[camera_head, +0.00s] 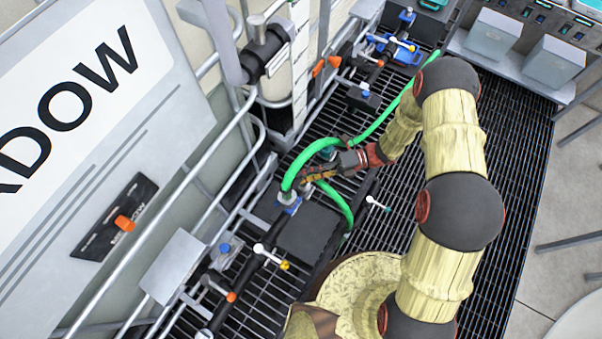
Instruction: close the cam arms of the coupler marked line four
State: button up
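A green hose (313,152) arches down to a grey and blue coupler (289,203) on the pipework left of centre. I cannot read any line marking on it, and its cam arms are too small to make out. My gripper (306,177) reaches in from the right, with its orange-brown fingers just above and right of that coupler, close to the hose. I cannot tell whether it touches the hose or coupler, or whether the fingers are apart. Another blue fitting (399,50) sits farther back on the same pipe run.
A white-levered valve (270,256) with a yellow tip stands in front of the coupler. A dark flat plate (310,234) lies beside it. Grey railings (160,215) and a large sign panel (85,110) fill the left. Open black grating (515,150) lies right of my arm.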

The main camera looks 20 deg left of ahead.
jog(key=shift+s+a+f, duration=0.1)
jog(key=shift+s+a, duration=0.25)
jog(key=shift+a, duration=0.2)
jog(key=c, duration=0.4)
grip_shut()
